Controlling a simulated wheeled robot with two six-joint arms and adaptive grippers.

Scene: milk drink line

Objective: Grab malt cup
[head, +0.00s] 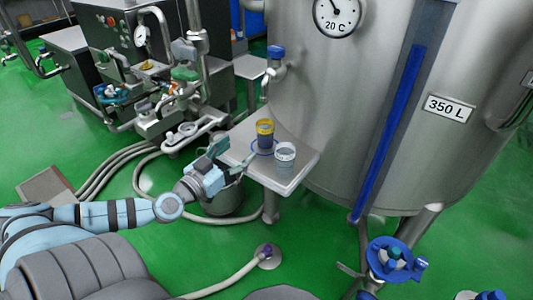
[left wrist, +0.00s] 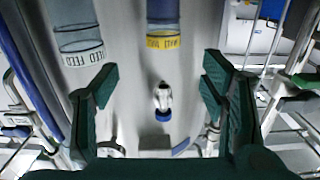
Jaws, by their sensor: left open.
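The malt cup, a clear cup with dark contents and a yellow band (head: 265,133), stands upright on a small steel shelf (head: 300,172) at the tank. In the left wrist view the cup (left wrist: 163,41) is at top centre, beyond the fingers, its yellow label lettered. A clear cup with a white band (head: 285,157) stands just right and in front of it; its label reads FEED in the left wrist view (left wrist: 82,56). My left gripper (head: 238,158) is open and empty at the shelf's left side, short of the malt cup. My right gripper is not seen.
The large steel tank (head: 320,100) rises behind the shelf, with a blue-ended tap (head: 276,53) above the cups. Pumps and pipes (head: 185,95) stand at the left. Hoses cross the green floor.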

